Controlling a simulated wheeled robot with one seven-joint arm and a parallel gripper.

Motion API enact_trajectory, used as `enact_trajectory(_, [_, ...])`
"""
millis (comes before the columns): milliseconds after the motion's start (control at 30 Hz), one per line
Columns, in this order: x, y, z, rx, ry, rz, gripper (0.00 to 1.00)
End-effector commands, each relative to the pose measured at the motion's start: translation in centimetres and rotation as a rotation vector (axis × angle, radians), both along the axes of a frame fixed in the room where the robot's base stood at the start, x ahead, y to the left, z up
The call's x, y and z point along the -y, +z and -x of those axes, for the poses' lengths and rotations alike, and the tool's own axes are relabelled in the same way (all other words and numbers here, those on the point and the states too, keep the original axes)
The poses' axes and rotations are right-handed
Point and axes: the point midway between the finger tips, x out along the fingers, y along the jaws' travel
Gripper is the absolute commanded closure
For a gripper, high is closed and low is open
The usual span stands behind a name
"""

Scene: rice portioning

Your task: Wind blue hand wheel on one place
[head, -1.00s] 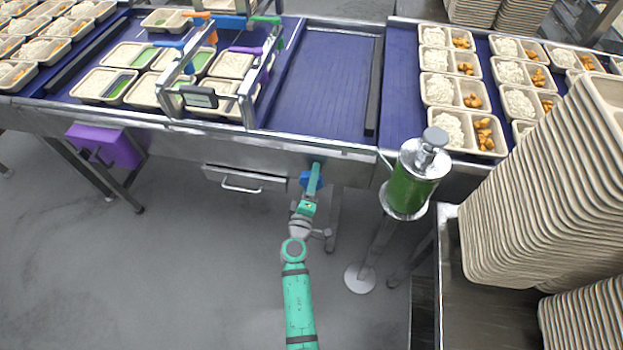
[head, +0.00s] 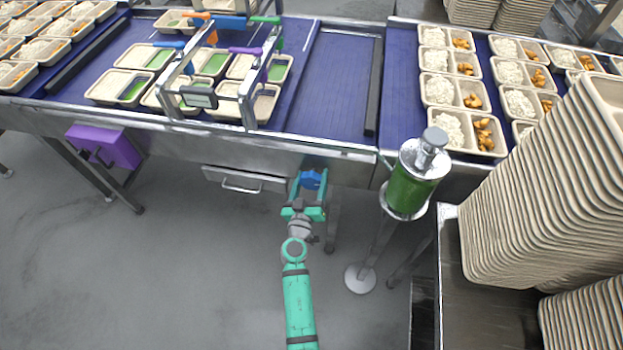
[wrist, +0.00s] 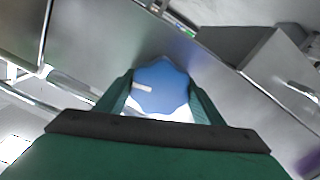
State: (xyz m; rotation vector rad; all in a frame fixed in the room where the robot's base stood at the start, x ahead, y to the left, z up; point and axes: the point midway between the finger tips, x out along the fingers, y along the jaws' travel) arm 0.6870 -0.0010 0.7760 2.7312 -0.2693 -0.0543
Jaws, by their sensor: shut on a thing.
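The blue hand wheel (head: 311,180) sits at the front side of the conveyor frame, below the belt, to the right of the drawer handle. In the wrist view the wheel (wrist: 161,88) shows a lobed rim and a white mark pointing left. My gripper (head: 309,186) is shut on the wheel, with one green finger on each side of it. The wrist view shows the same hold by my gripper (wrist: 160,95). The wheel's shaft is hidden behind it.
A green cylinder (head: 410,188) on a stand is close to the right of my gripper. A drawer (head: 243,179) and a purple box (head: 104,147) are to the left. Tall tray stacks (head: 550,190) stand at the right. The floor at front left is clear.

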Motion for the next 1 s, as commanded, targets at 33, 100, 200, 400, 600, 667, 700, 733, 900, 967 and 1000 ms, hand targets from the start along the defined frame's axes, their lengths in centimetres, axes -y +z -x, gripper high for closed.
enact_trajectory(33, [0.02,-0.03,-0.05,0.006,0.0,-0.03,0.61])
enact_trajectory(100, [0.03,-0.02,-0.04,0.014,0.0,-0.071,0.61])
enact_trajectory(200, [0.03,-0.01,-0.06,0.024,0.0,-0.119,0.61])
enact_trajectory(400, [0.03,0.0,-0.05,0.035,0.0,-0.178,0.61])
enact_trajectory(600, [0.03,0.02,-0.07,0.04,0.0,-0.199,0.61])
enact_trajectory(667, [0.04,0.02,-0.06,0.04,0.0,-0.2,0.61])
enact_trajectory(700, [0.04,0.02,-0.06,0.04,0.0,-0.2,0.61])
enact_trajectory(733, [0.03,0.02,-0.08,0.04,0.0,-0.2,0.61])
enact_trajectory(900, [0.03,0.03,-0.08,0.04,0.0,-0.2,0.61])
enact_trajectory(967, [0.02,0.04,-0.08,0.041,0.0,-0.199,0.33])
enact_trajectory(1000, [0.03,0.04,-0.08,0.041,0.0,-0.199,0.24])
